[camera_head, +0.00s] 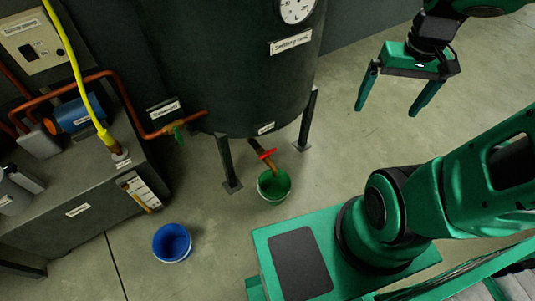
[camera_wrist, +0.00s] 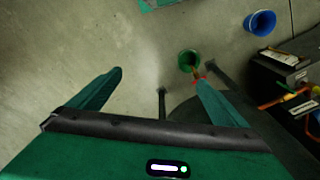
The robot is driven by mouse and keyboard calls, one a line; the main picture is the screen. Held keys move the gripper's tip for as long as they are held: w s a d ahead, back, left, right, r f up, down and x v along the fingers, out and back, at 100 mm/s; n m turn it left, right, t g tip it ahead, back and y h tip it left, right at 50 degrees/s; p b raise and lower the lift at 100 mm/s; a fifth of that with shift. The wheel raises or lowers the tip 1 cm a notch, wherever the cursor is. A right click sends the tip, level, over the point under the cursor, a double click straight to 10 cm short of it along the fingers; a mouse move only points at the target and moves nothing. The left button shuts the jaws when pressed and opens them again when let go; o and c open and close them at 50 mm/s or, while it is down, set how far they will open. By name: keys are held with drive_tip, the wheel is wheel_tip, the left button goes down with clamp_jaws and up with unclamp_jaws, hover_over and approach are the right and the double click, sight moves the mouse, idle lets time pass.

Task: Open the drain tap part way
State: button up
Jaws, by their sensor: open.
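The drain tap (camera_head: 266,155) has a red handle and sits on a short copper-coloured outlet under the dark tank (camera_head: 230,70). Its spout points down at the green bucket (camera_head: 273,186) on the floor. My gripper (camera_head: 388,110) is open and empty, up and to the right of the tap, well apart from it. In the wrist view, the tap's red handle (camera_wrist: 198,78) shows just beyond the tip of the right finger, partly covered. The green bucket (camera_wrist: 189,61) shows there too, above my open gripper (camera_wrist: 160,77). The handle's exact angle is too small to tell.
Tank legs (camera_head: 228,165) stand on both sides of the tap. A green-handled tap (camera_head: 178,133) on a copper pipe lies left of it. A blue bucket (camera_head: 172,243) stands on the floor near a dark bench (camera_head: 80,205). The floor right of the tank is clear.

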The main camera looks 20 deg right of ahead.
drive_tip(key=w+f+n+t, duration=0.1)
drive_tip(key=w+f, duration=0.1)
drive_tip(key=w, duration=0.3)
drive_tip(key=w+f+n, duration=0.1)
drive_tip(key=w+f, duration=0.2)
drive_tip(key=w, duration=0.1)
drive_tip(key=n+t+y, duration=0.3)
drive_tip(key=n+t, duration=0.2)
drive_tip(key=n, duration=0.1)
hover_over(268, 153)
drive_tip(key=s+d, duration=0.3)
drive_tip(key=d, duration=0.1)
wheel_tip(268, 153, down, 33)
drive_tip(key=s+a+f+t, duration=0.1)
drive_tip(key=s+f, duration=0.1)
drive_tip(key=f, duration=0.5)
drive_tip(key=s+a+f+t, duration=0.1)
drive_tip(key=s+f, duration=0.1)
drive_tip(key=f, duration=0.5)
drive_tip(key=shift+d+x, duration=0.15)
drive_tip(key=shift+x, duration=2.5)
drive_tip(key=shift+d+x, duration=0.15)
drive_tip(key=shift+x, duration=2.45)
drive_tip(key=shift+w, duration=0.15)
drive_tip(key=c, duration=1)
